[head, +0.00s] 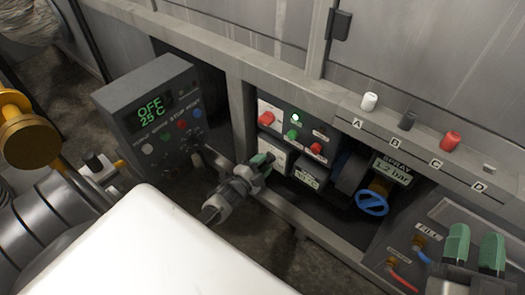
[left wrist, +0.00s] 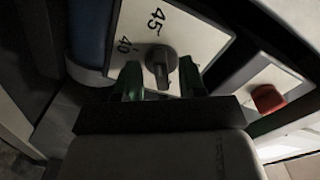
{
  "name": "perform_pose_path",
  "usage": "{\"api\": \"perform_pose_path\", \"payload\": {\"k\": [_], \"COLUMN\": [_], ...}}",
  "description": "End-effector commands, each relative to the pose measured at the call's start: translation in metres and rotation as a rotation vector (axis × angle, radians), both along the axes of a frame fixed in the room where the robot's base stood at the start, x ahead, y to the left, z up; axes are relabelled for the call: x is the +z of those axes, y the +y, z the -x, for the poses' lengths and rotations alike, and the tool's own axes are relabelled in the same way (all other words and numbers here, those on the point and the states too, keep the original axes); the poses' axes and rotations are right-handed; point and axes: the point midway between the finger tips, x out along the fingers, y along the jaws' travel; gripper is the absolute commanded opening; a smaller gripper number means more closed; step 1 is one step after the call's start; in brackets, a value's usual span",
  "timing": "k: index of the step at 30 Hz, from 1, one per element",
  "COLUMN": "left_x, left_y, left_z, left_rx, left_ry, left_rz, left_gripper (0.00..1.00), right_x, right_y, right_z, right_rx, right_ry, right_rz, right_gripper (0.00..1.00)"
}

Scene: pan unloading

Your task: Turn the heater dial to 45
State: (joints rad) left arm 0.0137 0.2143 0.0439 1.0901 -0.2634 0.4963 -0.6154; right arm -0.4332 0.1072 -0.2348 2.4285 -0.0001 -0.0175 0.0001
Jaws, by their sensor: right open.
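The heater dial (left wrist: 162,65) is a dark grey knob on a white plate marked 40 and 45, seen in the left wrist view. My left gripper (left wrist: 160,78) is open, with one green finger on each side of the knob. A gap shows at the left finger; whether the right finger touches is unclear. In the head view the left gripper (head: 262,160) is at the white plate under the red switch and hides the dial. The heater display (head: 152,109) reads OFF and 25 C. My right gripper (head: 475,248) is open and empty at the lower right.
A red button (left wrist: 268,98) on a white plate is beside the dial plate. A blue valve wheel (head: 371,203) and a spray gauge (head: 392,170) are to the right. A metal frame rail (head: 290,75) runs above, with a white cap (head: 369,101) and others on its ledge.

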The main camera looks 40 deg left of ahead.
Motion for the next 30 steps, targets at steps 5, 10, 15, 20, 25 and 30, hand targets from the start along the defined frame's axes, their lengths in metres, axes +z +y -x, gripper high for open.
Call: {"api": "perform_pose_path", "payload": {"k": [5,10,15,20,25,30], "left_x": [0.001,0.001,0.002,0.002,0.001,0.001], "left_y": [0.000,0.002,0.004,0.006,0.007,0.008], "left_z": [0.001,0.016,0.045,0.074,0.097,0.107], "left_rx": [0.000,0.001,0.000,0.000,0.000,0.000], "left_ry": [-0.001,0.001,0.002,0.001,0.001,-0.001], "left_rz": [0.001,0.001,0.001,0.000,0.000,0.000], "left_gripper": [0.40,0.40,0.40,0.40,0.40,0.40], "right_x": [0.000,-0.013,-0.034,-0.057,-0.074,-0.082], "right_y": [-0.001,-0.003,-0.006,-0.011,-0.015,-0.017], "right_z": [0.000,-0.003,-0.006,-0.003,0.002,0.005], "right_rx": [-0.001,-0.009,-0.019,-0.030,-0.038,-0.040], "right_ry": [0.004,0.115,0.298,0.470,0.599,0.653], "right_rz": [0.002,0.032,0.081,0.125,0.157,0.171], "right_gripper": [0.40,0.40,0.40,0.40,0.40,0.40]}}
